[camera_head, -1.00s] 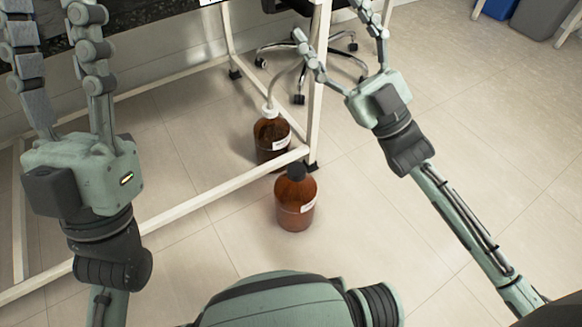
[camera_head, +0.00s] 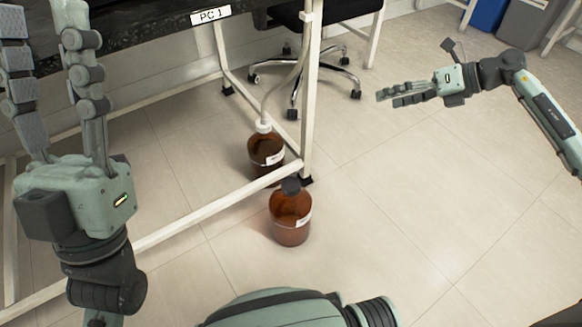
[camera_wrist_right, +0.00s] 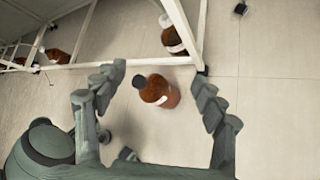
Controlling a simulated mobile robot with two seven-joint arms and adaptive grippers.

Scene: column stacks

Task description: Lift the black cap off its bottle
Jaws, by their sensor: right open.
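The brown bottle (camera_head: 290,220) with the black cap (camera_head: 290,186) stands upright on the floor, in front of a white frame leg. The cap is on the bottle. In the right wrist view this bottle (camera_wrist_right: 162,93) and its cap (camera_wrist_right: 139,82) show between the spread fingers. My right gripper (camera_head: 388,98) is open and empty, to the right of the bottle and apart from it, its fingers pointing left; it also shows in the right wrist view (camera_wrist_right: 160,78). My left gripper (camera_head: 43,12) is open and empty at the far left, fingers pointing up the picture.
A second brown bottle (camera_head: 265,152) with a white cap and a tube stands just behind. A white frame bar (camera_head: 200,214) and leg (camera_head: 310,90) are close to both bottles. A wheeled chair (camera_head: 325,75) stands behind. The floor (camera_head: 400,220) at right is clear.

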